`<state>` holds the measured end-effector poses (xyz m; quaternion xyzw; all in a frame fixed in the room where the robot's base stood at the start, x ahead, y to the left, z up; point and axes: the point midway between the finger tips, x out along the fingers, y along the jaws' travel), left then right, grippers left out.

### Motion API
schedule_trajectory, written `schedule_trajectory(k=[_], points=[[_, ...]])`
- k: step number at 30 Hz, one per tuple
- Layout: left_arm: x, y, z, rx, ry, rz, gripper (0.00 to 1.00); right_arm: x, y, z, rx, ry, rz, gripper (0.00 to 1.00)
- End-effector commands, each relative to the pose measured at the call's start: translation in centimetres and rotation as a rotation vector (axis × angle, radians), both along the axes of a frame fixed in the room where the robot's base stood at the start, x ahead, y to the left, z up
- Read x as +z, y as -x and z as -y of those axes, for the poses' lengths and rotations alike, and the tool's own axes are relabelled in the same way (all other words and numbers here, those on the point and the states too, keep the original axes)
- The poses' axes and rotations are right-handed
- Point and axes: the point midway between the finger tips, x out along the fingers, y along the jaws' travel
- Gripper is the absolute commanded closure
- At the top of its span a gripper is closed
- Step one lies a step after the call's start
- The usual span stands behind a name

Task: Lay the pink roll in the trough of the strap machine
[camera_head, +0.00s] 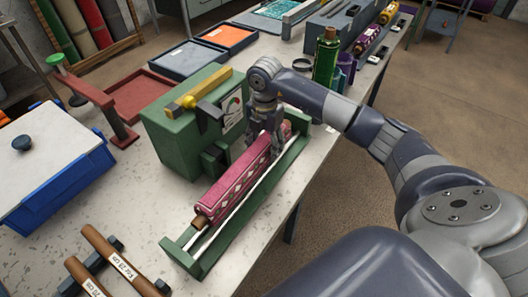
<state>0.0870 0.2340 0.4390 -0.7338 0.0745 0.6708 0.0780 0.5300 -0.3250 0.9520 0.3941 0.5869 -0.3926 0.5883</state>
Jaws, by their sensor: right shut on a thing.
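The pink patterned roll (231,187) lies lengthwise along the green trough (208,258) of the strap machine (177,143). A brown core end (199,222) sticks out of its near end. My right gripper (262,139) is over the far part of the roll and is shut on it. The fingers hide part of the roll there. I cannot tell whether the roll's underside rests fully on the trough. My left gripper is not in view.
A blue bin with a white lid (45,150) stands at left, beside a red clamp stand (97,100). Brown tubes (115,262) lie on a rack at the front. The table's right edge runs close to the trough.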

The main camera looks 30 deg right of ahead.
Motion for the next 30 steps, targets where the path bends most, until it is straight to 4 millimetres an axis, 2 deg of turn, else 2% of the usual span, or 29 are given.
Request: schedule_trajectory(k=[7,17,18,19,20,30], points=[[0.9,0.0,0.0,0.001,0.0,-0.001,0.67,-2.9,0.1,-0.1,0.001,-0.002,-0.002,0.91],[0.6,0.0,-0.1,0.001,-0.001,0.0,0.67,-3.4,0.0,-0.1,0.002,-0.001,0.001,0.91],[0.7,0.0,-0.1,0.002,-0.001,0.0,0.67,-3.4,0.1,0.0,0.002,0.0,-0.001,0.35],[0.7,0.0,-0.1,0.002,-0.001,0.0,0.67,-3.4,0.1,0.0,0.002,0.0,-0.001,0.28],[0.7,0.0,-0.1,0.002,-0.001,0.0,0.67,-3.4,0.1,0.0,0.002,0.0,-0.001,0.24],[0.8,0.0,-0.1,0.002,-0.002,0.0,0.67,-3.3,0.1,0.0,0.002,0.0,-0.001,0.24]])
